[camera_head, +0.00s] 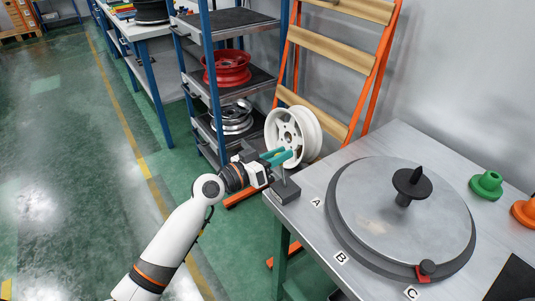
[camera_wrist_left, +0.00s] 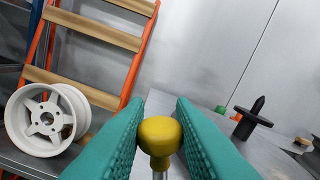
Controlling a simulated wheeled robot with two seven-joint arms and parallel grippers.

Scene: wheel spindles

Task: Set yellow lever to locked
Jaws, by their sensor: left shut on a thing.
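The yellow lever's round knob (camera_wrist_left: 160,135) sits between the green fingers of my left gripper in the left wrist view, with a metal stem below it. My left gripper (camera_head: 282,157) is shut on this knob at the table's left corner in the head view. The fingers hide the knob in the head view. The lever's dark base block (camera_head: 286,192) shows just below the gripper. I cannot tell the lever's setting, as no lock marking is readable. My right gripper is not in view.
A round turntable plate (camera_head: 400,215) with a black spindle (camera_head: 411,185) fills much of the grey table. Labels A, B and C line its near edge. A white wheel (camera_head: 293,136) stands behind the gripper near an orange rack (camera_head: 330,60). Green (camera_head: 487,184) and orange (camera_head: 525,210) parts sit at right.

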